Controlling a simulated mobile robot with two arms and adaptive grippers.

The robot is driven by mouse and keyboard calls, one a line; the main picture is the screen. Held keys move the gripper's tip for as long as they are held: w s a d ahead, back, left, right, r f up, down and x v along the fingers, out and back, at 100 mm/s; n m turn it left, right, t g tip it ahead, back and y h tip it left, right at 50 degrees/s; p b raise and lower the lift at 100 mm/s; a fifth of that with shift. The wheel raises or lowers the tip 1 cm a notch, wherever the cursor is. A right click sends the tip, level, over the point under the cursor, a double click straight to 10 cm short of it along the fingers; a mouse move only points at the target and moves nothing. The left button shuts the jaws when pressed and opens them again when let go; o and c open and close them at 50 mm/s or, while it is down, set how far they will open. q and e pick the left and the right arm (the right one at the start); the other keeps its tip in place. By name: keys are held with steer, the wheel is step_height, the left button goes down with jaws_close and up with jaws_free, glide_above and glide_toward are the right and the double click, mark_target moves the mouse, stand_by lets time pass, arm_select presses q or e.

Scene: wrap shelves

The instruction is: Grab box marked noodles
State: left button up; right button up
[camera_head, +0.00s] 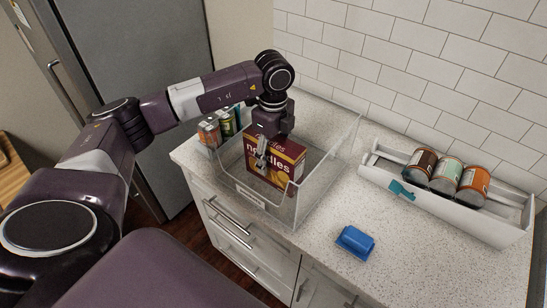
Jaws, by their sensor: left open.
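My left gripper (262,158) points down into the bin at the box's left part. One finger shows in front of the box's printed face; the other finger is hidden. The jaws are open, and I cannot tell whether they touch the box. My right gripper is not in view.
A white rack (440,208) holding several cans stands to the right by the tiled wall. A blue object (355,242) lies on the counter in front. More cans (210,132) stand left of the bin. The counter (330,215) between bin and rack is clear.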

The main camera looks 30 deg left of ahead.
arm_select(q)
steer(key=c, duration=1.5)
steer(key=shift+c, duration=0.4)
steer(key=shift+r, duration=0.15)
